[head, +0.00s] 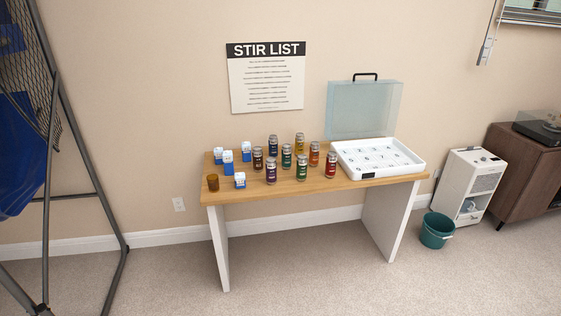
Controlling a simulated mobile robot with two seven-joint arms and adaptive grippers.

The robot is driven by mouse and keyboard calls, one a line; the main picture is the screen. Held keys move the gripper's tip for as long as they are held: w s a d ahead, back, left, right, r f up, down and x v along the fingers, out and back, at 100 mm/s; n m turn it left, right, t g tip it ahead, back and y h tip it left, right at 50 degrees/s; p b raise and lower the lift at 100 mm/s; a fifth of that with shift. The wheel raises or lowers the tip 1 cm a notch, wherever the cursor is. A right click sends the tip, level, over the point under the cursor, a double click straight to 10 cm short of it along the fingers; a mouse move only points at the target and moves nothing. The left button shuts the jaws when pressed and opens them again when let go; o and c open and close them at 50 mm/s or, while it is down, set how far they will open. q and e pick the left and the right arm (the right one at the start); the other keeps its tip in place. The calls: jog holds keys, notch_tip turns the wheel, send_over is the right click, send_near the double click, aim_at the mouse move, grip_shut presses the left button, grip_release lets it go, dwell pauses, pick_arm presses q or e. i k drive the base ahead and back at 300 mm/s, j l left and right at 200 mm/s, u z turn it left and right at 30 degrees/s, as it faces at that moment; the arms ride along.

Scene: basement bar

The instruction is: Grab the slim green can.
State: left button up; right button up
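Two green cans stand upright among several cans on a wooden-topped table. One green can (286,156) is in the middle of the group. The other green can (302,168) stands nearer the front edge, a little to the right. They are too small here to tell surely which is slimmer. Neither of my grippers is in view.
Around them stand purple (271,171), red (331,165), orange (314,154) and other cans. Blue-and-white cartons (228,163) and a brown cup (213,182) are at left. An open white case (372,172) fills the table's right. A teal bin (436,230) stands on the floor.

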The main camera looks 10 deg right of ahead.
aim_at(302, 160)
jog(key=i+l, duration=1.2)
